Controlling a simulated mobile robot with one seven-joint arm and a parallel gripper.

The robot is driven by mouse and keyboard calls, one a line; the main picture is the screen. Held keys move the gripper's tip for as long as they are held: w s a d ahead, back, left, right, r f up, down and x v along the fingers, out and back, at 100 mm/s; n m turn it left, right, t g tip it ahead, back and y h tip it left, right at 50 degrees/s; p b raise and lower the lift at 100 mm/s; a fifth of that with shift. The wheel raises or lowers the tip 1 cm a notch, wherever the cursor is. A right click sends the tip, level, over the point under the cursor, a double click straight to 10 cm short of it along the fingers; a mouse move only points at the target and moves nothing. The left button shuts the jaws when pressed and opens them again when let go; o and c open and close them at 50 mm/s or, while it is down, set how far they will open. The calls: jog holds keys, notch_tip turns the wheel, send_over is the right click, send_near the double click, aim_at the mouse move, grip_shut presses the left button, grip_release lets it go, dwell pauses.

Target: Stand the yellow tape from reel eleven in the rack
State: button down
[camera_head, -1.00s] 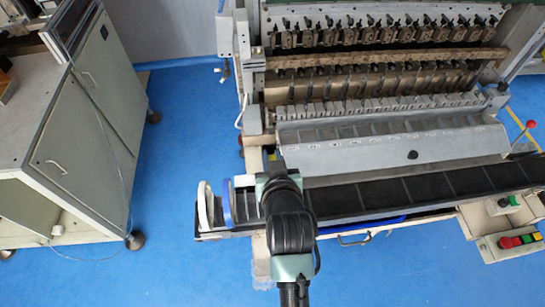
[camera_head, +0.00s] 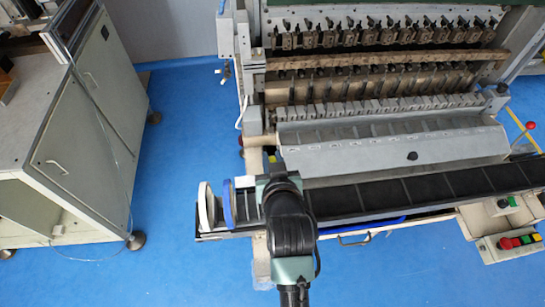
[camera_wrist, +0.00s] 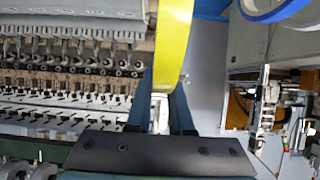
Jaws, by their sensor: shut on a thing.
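The yellow tape (camera_wrist: 173,40) shows edge-on at the top middle of the wrist view, its lower end between the fingers of my gripper (camera_wrist: 163,92). My gripper is shut on it. In the head view my arm hides the yellow tape and the fingertips. The rack (camera_head: 243,233) is at the left end of the long black tray. A white tape (camera_head: 206,207) and a blue tape (camera_head: 227,203) stand upright in it, just left of my arm. Parts of the blue tape (camera_wrist: 280,10) and white tape (camera_wrist: 247,4) show at the wrist view's top right.
The coil winder (camera_head: 385,60) fills the back, with a sloped grey cover (camera_head: 400,140) in front. The long black tray (camera_head: 430,187) runs right from my arm. A grey cabinet (camera_head: 65,150) stands at left, with clear blue floor (camera_head: 180,120) between.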

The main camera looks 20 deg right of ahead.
jog(key=shift+f, duration=0.15)
dwell(0.4)
jog(key=shift+f+b, duration=0.3)
jog(key=shift+f, duration=0.15)
jog(key=shift+f, duration=0.1)
dwell(0.6)
jog(key=shift+f+b, duration=0.8)
jog(key=shift+f, duration=0.35)
jog(key=shift+f, duration=0.2)
jog(key=shift+f+b, duration=1.7)
jog(key=shift+f, duration=0.45)
jog(key=c, duration=1.1)
grip_release()
